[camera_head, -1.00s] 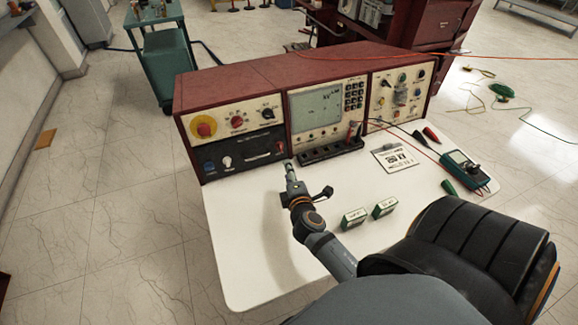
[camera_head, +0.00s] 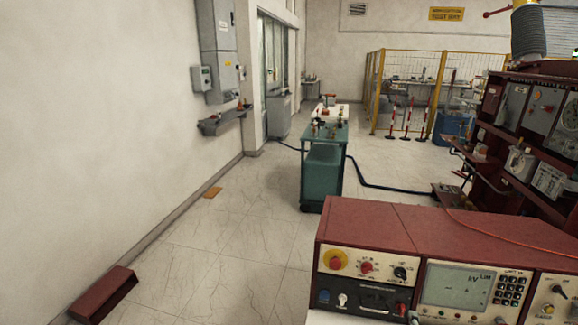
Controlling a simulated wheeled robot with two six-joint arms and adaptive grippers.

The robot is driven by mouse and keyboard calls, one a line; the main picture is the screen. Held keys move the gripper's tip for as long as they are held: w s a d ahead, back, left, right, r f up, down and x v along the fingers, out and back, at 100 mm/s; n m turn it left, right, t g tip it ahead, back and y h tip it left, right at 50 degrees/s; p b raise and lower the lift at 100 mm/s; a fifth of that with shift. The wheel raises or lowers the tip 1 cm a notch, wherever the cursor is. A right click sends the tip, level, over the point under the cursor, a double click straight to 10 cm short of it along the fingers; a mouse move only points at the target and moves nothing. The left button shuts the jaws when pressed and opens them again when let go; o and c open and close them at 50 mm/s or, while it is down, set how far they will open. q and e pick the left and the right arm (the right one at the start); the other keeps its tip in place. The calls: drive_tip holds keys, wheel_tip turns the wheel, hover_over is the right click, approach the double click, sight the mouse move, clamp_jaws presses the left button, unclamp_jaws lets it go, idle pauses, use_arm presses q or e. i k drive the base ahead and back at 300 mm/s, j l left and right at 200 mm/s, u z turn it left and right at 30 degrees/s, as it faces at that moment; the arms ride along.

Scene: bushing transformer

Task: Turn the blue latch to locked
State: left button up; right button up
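A red-cased test console (camera_head: 420,228) stands at the lower right on a white tabletop, of which only a sliver shows. On its black lower-left panel (camera_head: 372,301) is a small blue part (camera_head: 323,296), which may be the blue latch. It is too small here to tell its position. A white knob (camera_head: 342,299) sits just right of it. A red knob on a yellow plate (camera_head: 335,263) is above. Neither of my grippers is in view.
A teal cart (camera_head: 322,170) stands behind the console, with a dark cable on the floor. A dark red rack (camera_head: 515,150) fills the right side. A dark red box (camera_head: 104,296) lies by the left wall.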

sight(324, 294)
drive_tip(key=k+j, duration=0.3)
drive_tip(key=k, duration=0.15)
drive_tip(key=k+j, duration=0.3)
drive_tip(key=k, duration=0.2)
